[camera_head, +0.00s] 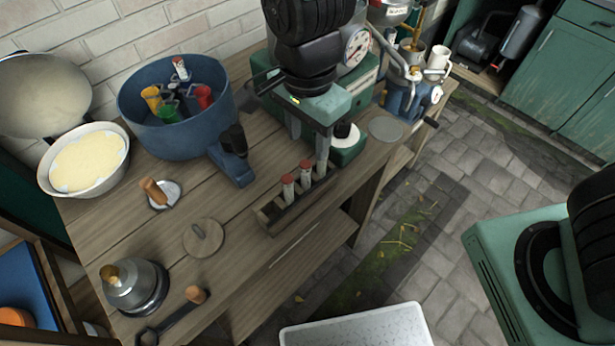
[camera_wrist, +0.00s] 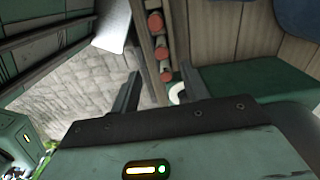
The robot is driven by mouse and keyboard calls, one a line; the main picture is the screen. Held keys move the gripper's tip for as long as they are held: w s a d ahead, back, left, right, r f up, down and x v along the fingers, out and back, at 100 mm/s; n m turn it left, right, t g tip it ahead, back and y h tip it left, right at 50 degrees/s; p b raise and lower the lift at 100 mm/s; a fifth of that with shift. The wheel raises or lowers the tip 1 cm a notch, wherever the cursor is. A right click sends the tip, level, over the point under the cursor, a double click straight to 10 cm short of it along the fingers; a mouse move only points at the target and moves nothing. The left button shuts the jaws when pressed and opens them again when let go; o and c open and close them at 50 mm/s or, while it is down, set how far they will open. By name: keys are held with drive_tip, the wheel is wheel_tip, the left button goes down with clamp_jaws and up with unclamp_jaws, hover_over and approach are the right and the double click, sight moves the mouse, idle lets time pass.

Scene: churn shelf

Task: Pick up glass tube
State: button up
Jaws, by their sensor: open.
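Glass tubes with red caps stand upright in a narrow wooden rack (camera_head: 268,222) at the front edge of the wooden bench. Two show clearly in the head view, a left tube (camera_head: 288,188) and a middle tube (camera_head: 305,175); a third is partly hidden by my finger. The wrist view shows three red caps in a row, the nearest cap (camera_wrist: 166,76) lying between my fingers in the picture. My gripper (camera_head: 308,148) is open and empty, fingers pointing down above the rack's right part. Whether a finger touches a tube cannot be told.
A blue bowl (camera_head: 150,135) with coloured items stands at the back left, beside a pale bowl (camera_head: 70,185). A metal bell-shaped pot (camera_head: 135,288) sits at the front left. A green machine (camera_head: 350,150) stands close behind my gripper. Paved floor lies beyond the bench's front edge.

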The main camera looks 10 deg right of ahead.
sight(306, 164)
drive_tip(key=f, duration=1)
drive_tip(key=shift+a, duration=0.2)
clamp_jaws()
